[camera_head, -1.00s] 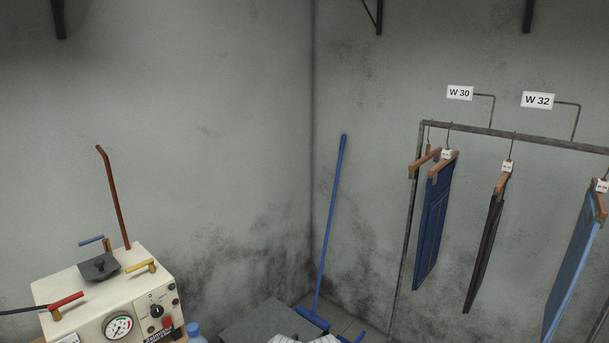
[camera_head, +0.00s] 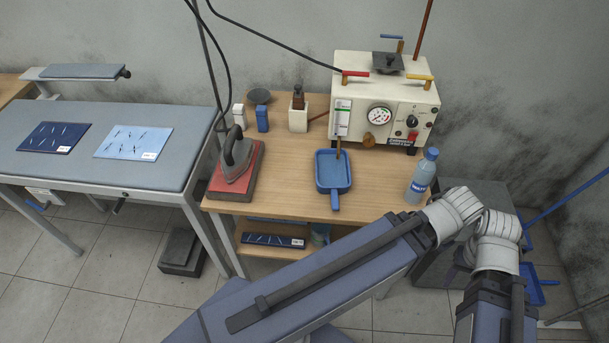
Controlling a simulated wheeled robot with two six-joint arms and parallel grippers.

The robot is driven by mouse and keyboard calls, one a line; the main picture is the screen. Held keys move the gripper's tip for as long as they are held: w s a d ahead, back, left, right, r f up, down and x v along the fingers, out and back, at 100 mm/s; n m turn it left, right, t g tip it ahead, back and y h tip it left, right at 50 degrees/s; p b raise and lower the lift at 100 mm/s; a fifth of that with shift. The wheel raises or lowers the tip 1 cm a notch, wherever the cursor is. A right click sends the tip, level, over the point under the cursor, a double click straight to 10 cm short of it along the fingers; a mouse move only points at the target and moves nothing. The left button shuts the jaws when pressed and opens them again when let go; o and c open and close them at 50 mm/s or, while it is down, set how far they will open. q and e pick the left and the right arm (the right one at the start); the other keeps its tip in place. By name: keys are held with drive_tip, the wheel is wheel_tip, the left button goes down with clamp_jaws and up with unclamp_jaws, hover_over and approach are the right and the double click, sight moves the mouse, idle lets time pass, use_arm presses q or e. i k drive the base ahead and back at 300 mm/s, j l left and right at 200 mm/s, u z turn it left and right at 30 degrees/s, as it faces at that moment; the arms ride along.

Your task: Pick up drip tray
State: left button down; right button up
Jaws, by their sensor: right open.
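The drip tray (camera_head: 333,183) is a shallow blue tray with a short handle towards the front edge of the wooden table. It lies in front of the cream steam unit (camera_head: 400,95), and a thin brown piece stands at its back edge. My right arm (camera_head: 340,272) crosses the lower middle and folds at its grey-white joints, right of the table. Its far end runs down to the bottom edge, so the fingertips are not seen. The arm is apart from the tray. My left gripper is not in view.
A red iron stand with an iron (camera_head: 236,160) is left of the tray. A water bottle (camera_head: 422,177) stands to its right. Small containers are behind. An ironing table (camera_head: 100,172) with blue cloths is at the left. A grey box is right of the table.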

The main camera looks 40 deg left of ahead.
sight(333, 175)
drive_tip(key=u, duration=0.4)
drive_tip(key=k+l+u, duration=0.1)
drive_tip(key=u, duration=0.3)
drive_tip(key=k+u, duration=0.15)
drive_tip(key=u, duration=0.25)
